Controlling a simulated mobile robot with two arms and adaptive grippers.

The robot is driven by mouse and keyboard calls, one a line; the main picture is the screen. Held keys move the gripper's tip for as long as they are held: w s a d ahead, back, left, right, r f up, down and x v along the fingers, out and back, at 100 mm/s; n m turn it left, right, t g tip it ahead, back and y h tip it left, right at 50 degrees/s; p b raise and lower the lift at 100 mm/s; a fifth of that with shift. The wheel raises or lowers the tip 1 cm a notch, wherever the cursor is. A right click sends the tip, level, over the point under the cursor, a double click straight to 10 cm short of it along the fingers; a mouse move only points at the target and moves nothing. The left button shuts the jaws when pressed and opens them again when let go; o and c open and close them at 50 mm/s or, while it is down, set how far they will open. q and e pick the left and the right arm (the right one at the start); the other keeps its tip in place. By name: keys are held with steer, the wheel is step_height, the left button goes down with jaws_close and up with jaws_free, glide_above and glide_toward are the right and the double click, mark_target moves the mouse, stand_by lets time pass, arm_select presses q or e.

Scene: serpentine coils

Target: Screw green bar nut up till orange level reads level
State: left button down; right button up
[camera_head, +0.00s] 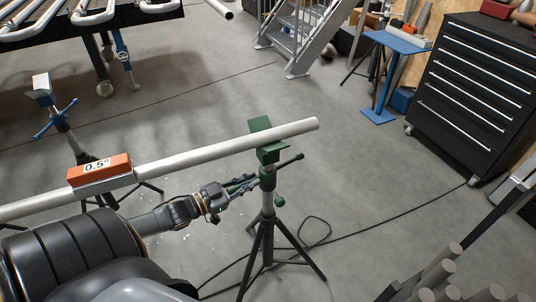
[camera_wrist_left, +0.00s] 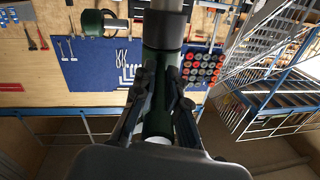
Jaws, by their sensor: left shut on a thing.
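The orange level (camera_head: 112,168) sits on the pale pipe (camera_head: 215,147) at the left in the head view and reads 0.5°. The pipe slopes up to the right in the picture and rests in the green head (camera_head: 262,138) of a tripod stand. The green bar nut (camera_head: 289,163) is on the stand just below that head, its bar ends sticking out to either side. My left gripper (camera_head: 256,184) is shut on the nut from the left. In the left wrist view, its fingers (camera_wrist_left: 158,100) lie on both sides of the green nut body (camera_wrist_left: 155,62). My right gripper is not in view.
A blue-topped stand (camera_head: 48,115) is behind the pipe at the left. A black cable (camera_head: 345,240) loops on the floor around the tripod legs (camera_head: 268,245). A black drawer cabinet (camera_head: 475,90) stands at the right. Grey bars (camera_head: 450,275) stick up at the lower right.

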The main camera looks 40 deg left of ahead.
arm_select(q)
steer(key=shift+w+a+f+m+g+h+b, duration=0.15)
steer(key=shift+a+m+g+h+b, duration=0.25)
steer(key=shift+m+h, duration=0.25)
steer(key=shift+w+a+m+h+b, duration=0.1)
steer(key=shift+m+h+b, duration=0.25)
steer(key=shift+h, duration=0.3)
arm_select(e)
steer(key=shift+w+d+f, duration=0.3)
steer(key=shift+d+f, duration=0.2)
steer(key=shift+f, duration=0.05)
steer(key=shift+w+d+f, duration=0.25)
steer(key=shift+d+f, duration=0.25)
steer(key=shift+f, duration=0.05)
arm_select(q)
steer(key=shift+r, duration=0.2)
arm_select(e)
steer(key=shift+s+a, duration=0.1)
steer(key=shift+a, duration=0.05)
arm_select(q)
steer(key=c, duration=1.4)
jaws_free()
steer(key=shift+o, duration=0.2)
steer(key=v, duration=1.2)
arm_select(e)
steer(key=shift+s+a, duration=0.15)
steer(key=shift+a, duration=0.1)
arm_select(q)
steer(key=shift+a+r, duration=0.1)
steer(key=shift+r, duration=0.05)
